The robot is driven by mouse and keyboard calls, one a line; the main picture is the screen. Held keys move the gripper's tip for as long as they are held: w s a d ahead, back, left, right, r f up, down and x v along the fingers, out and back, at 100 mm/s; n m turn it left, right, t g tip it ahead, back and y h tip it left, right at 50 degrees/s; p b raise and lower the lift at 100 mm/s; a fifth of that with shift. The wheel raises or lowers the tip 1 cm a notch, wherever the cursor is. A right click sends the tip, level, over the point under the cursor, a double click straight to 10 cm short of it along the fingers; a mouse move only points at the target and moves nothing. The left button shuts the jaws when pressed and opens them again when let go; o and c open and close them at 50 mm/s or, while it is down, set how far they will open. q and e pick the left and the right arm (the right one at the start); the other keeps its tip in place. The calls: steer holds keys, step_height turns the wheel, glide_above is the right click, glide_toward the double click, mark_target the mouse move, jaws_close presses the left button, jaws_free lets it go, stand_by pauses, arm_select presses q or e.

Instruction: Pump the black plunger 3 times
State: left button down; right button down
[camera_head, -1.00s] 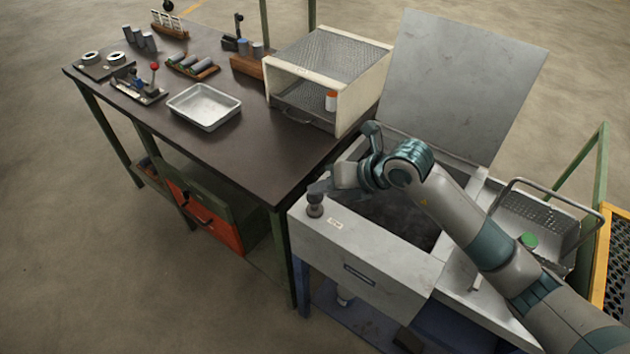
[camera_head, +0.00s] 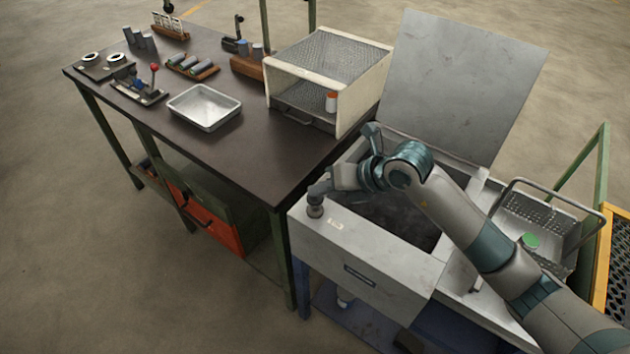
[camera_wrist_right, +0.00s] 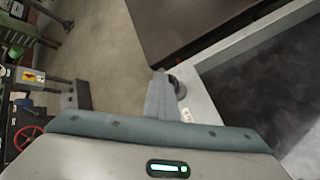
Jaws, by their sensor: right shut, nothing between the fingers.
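The black plunger (camera_head: 315,211) stands at the front left corner of the grey tank's (camera_head: 365,245) top, beside a small label. My right gripper (camera_head: 319,188) is shut and empty, and its tips are right over the plunger, seemingly touching its top. In the right wrist view the shut fingers (camera_wrist_right: 161,97) partly cover the plunger (camera_wrist_right: 178,86). The exact contact is hidden. My left gripper is in neither view.
The tank's raised lid (camera_head: 460,85) stands behind my right arm. A dark workbench (camera_head: 255,160) with a metal tray (camera_head: 204,106) and a mesh-topped box (camera_head: 330,60) is at the left. A wire basket (camera_head: 540,220) hangs at the right.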

mark_target(320, 199)
steer(key=shift+s+f, duration=0.15)
steer(key=shift+f, duration=0.1)
steer(key=shift+r+p, duration=0.55)
steer(key=shift+r, duration=0.05)
steer(key=shift+w+r+p, duration=0.2)
steer(key=shift+r+p, duration=1.35)
steer(key=shift+r, duration=1.05)
